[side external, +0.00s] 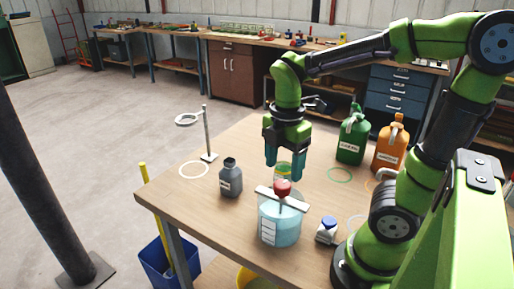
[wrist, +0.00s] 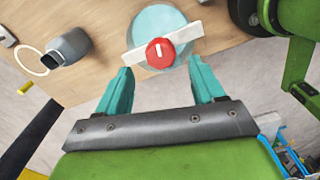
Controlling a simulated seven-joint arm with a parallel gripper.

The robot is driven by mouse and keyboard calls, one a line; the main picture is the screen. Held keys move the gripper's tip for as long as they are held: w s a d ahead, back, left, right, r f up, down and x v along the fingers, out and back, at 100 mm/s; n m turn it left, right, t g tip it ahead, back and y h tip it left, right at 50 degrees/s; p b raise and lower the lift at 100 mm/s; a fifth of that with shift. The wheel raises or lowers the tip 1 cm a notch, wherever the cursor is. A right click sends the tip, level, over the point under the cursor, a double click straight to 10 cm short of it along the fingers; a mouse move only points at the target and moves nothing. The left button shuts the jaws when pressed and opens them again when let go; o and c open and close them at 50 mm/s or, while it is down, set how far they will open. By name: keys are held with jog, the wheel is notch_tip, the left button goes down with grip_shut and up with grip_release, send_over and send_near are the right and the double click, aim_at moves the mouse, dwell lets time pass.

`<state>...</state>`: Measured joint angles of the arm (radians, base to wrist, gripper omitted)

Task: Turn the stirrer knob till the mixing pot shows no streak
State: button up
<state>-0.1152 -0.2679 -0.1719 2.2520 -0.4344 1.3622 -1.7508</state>
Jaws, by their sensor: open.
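The mixing pot (side external: 281,222) is a clear vessel of pale blue liquid on the wooden table, with a white label on its side. A light bar lies across its top and carries the red stirrer knob (side external: 282,187). In the wrist view the knob (wrist: 160,52) shows a short white mark, and the pot (wrist: 158,20) lies beneath it. No streak can be made out in the liquid. My gripper (side external: 284,174) is above the knob; in the wrist view its teal fingers (wrist: 160,80) are spread apart, with nothing between them.
A grey bottle (side external: 231,178) and a ring stand (side external: 207,140) are left of the pot. A small white, blue-capped container (side external: 327,230) is at its right. Green (side external: 352,140) and orange (side external: 389,147) jugs stand behind. The table's left part is mostly clear.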

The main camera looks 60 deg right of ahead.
aim_at(283, 184)
notch_tip(283, 184, up, 12)
dwell(0.3)
jog(key=shift+f, duration=0.1)
dwell(0.4)
notch_tip(283, 184, down, 17)
jog(key=shift+r, duration=0.1)
dwell(0.4)
jog(key=shift+c, duration=0.5)
jog(key=c, duration=1)
